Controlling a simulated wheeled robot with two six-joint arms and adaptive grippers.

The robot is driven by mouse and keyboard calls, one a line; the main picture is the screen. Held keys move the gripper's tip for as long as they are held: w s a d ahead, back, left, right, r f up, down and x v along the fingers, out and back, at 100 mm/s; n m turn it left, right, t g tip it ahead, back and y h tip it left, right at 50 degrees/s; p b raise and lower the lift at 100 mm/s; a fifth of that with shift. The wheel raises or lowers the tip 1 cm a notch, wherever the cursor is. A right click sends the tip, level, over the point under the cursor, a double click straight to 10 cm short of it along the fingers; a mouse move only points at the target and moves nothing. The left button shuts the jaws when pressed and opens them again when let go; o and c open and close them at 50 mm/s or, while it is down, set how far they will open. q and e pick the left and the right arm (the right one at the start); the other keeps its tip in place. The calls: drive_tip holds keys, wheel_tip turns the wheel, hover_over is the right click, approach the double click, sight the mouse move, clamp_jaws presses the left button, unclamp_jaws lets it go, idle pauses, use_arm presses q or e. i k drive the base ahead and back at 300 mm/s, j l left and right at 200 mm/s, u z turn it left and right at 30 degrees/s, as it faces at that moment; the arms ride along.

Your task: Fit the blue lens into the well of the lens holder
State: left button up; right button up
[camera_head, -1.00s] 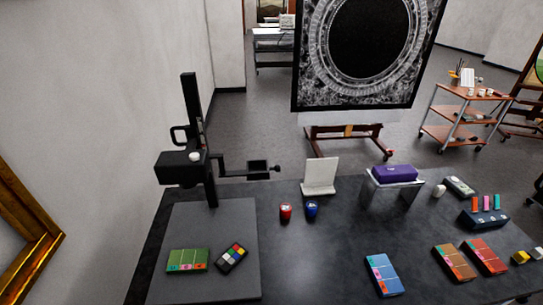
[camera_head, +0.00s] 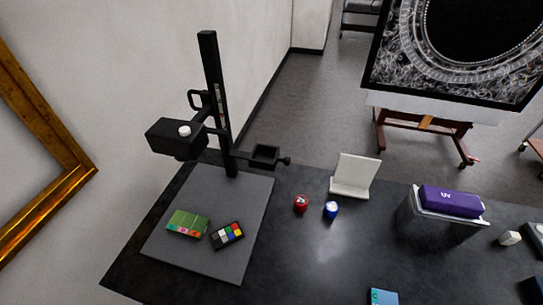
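The blue lens (camera_head: 331,210) is a small blue cylinder with a pale top, standing on the dark table right of a similar red one (camera_head: 301,204). The lens holder (camera_head: 265,156) is a small black square frame on an arm of the black copy stand (camera_head: 215,110), above the back edge of the grey base. Its well looks like the dark square opening. It appears empty, though it is small in this view. Neither of my grippers is in view.
A white stand (camera_head: 355,176) is behind the lenses.

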sight(262, 157)
drive_tip(key=k+j, duration=0.2)
drive_tip(key=k, duration=0.25)
drive_tip(key=k+j+u, duration=0.15)
drive_tip(key=j, duration=0.2)
drive_tip(key=k+j+u, duration=0.15)
drive_tip(key=j, duration=0.25)
drive_tip(key=k+j+u, duration=0.15)
drive_tip(key=j, duration=0.25)
